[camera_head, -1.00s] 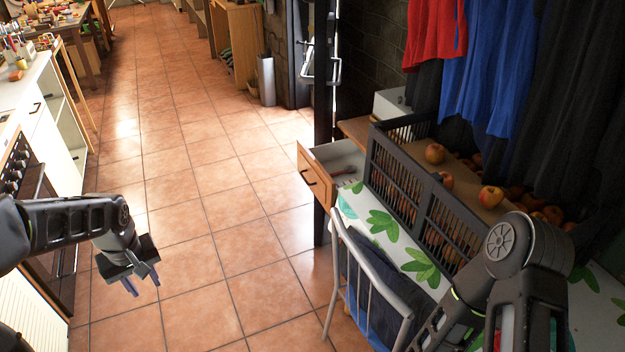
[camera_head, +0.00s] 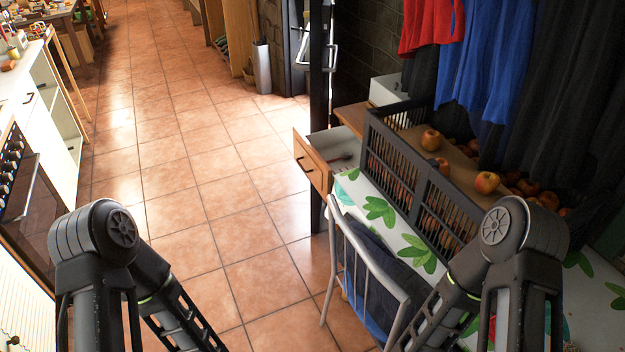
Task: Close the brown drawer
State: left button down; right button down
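The brown drawer (camera_head: 313,164) is pulled open, with its wooden front and dark handle facing left, out over the tiled floor. Its pale inside shows, with a small reddish item lying in it. It stands under the wooden top, beyond the leaf-patterned table. My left arm is folded at the lower left and its gripper is out of view below the frame. My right arm is bent at the lower right, over the near end of the table, and its gripper is out of view too. Neither arm touches the drawer.
A metal-framed chair (camera_head: 365,262) stands in front of the leaf-patterned table (camera_head: 377,211), nearer than the drawer. A black crate (camera_head: 411,181) with apples is on the table. White cabinets and an oven (camera_head: 35,205) line the left. The tiled floor (camera_head: 190,172) between is clear.

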aim_at(311, 151)
jog(key=i+j, duration=0.25)
jog(key=j, duration=0.15)
jog(key=i+j, duration=0.25)
jog(key=j, duration=0.15)
jog(key=i+j, duration=0.25)
jog(key=j, duration=0.2)
jog(key=i+j, duration=0.25)
jog(key=j, duration=0.15)
jog(key=i+j, duration=0.25)
jog(key=j, duration=0.15)
jog(key=z, duration=2.2)
